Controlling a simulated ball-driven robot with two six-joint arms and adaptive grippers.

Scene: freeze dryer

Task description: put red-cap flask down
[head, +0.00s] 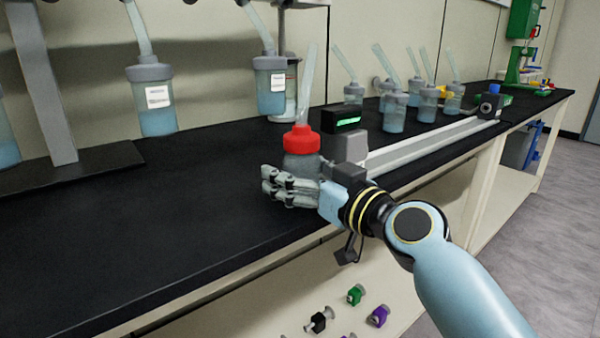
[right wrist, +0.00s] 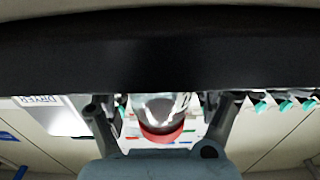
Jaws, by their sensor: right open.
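The red-cap flask (head: 302,139) is upright at the black bench top, near its front edge, with a clear tube rising from its cap. My right gripper (head: 284,186) is at the flask's lower body, with its fingers in front of the glass in the head view. The fingers hide the flask's base there, so contact with the bench is hard to see. In the right wrist view the flask (right wrist: 160,112) appears upside down between the two spread fingers (right wrist: 163,118), with gaps at both sides. The right gripper is open. My left gripper is not in view.
The black bench top (head: 160,235) is clear to the left of the flask. A grey device with a green display (head: 343,119) stands just right of it. Grey-capped flasks (head: 155,100) hang at the back left.

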